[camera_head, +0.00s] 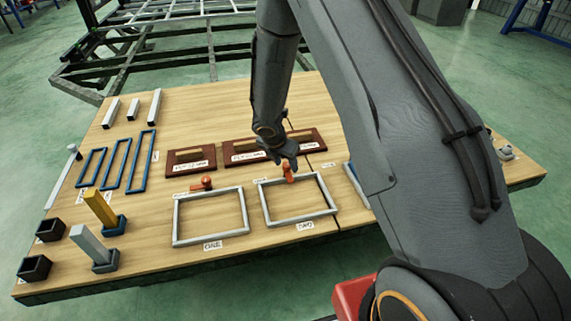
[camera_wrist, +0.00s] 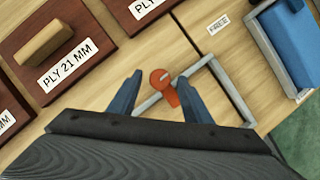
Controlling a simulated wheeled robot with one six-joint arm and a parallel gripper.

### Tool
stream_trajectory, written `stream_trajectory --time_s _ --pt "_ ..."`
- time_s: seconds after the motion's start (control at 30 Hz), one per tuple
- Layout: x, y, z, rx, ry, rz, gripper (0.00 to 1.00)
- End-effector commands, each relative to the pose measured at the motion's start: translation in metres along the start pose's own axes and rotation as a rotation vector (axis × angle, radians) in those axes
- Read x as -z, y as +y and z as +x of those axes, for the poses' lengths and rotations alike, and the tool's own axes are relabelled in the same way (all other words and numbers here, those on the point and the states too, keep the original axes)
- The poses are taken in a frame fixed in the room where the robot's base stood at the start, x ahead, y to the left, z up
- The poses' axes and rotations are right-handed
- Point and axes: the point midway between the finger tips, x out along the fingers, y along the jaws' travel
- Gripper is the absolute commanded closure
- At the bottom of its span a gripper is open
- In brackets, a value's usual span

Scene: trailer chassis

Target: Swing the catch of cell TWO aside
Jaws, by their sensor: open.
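The orange-red catch of cell TWO (camera_head: 288,172) sits at the top edge of the grey frame labelled TWO (camera_head: 299,219). In the wrist view the catch (camera_wrist: 165,86) shows a round head and a short arm lying over the frame's bar (camera_wrist: 202,65). My gripper (camera_wrist: 158,92) is open, with one blue-grey finger on each side of the catch; I cannot tell if either finger touches it. In the head view my gripper (camera_head: 286,163) is above the catch and partly hides it. A similar catch (camera_head: 202,183) sits at the top of the frame labelled ONE (camera_head: 211,244).
A blue block in a grey frame (camera_wrist: 292,40) is to the right. Blue frames (camera_head: 115,165), a yellow block (camera_head: 99,207) and black cups (camera_head: 34,268) are at the left. The wood table between is mostly clear.

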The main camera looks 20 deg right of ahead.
Motion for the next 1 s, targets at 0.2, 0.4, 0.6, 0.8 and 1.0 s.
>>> stream_trajectory --time_s 0.2,0.4,0.6,0.8,1.0 --pt "0.0001 0.0005 -0.0002 -0.001 0.0 -0.001 0.55" --pt "0.0003 0.0005 -0.0003 0.0 0.0 -0.001 0.89" --pt "0.0003 0.0007 -0.0005 0.001 0.0 0.003 0.96" --pt "-0.0002 0.0013 -0.0013 0.021 -0.001 0.049 0.96" --pt "-0.0002 0.0025 -0.0018 0.068 -0.001 0.162 0.96"
